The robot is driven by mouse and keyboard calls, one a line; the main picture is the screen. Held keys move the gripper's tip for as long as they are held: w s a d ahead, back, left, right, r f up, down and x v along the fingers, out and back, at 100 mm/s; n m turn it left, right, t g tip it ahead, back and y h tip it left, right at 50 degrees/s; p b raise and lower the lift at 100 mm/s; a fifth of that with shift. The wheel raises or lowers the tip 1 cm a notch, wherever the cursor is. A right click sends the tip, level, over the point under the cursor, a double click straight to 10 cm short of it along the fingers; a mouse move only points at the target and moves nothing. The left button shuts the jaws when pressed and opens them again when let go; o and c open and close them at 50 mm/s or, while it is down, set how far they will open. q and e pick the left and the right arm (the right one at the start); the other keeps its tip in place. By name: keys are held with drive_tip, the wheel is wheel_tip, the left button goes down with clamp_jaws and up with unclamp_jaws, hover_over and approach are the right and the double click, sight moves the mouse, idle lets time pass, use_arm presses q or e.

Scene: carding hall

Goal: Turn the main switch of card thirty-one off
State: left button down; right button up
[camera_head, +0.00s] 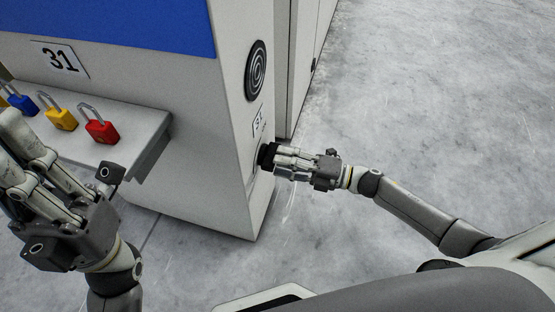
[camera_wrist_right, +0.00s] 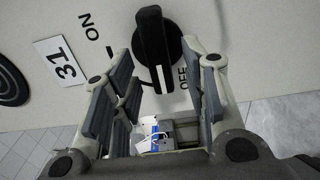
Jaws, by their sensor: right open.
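The main switch (camera_wrist_right: 152,48) is a black rotary knob with a raised bar handle on the side panel of card thirty-one (camera_head: 190,120). In the right wrist view, the bar runs roughly up and down, its lower end near the tick by the OFF label (camera_wrist_right: 184,78). The ON label (camera_wrist_right: 88,20) and its tick are to the left. My right gripper (camera_head: 276,160) is at the switch, which its fingers partly hide in the head view. Its fingers are apart, in front of the handle; I cannot tell whether they touch it. My left gripper (camera_head: 30,155) is open and empty.
A ledge (camera_head: 140,130) on the machine front carries red (camera_head: 102,130), yellow (camera_head: 62,118) and blue (camera_head: 23,104) padlocks near my left gripper. A round black grille (camera_head: 256,70) is above the switch. The grey floor to the right is clear.

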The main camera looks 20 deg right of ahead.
drive_tip(key=v, duration=0.9)
drive_tip(key=shift+s+d, duration=0.2)
drive_tip(key=shift+d, duration=0.05)
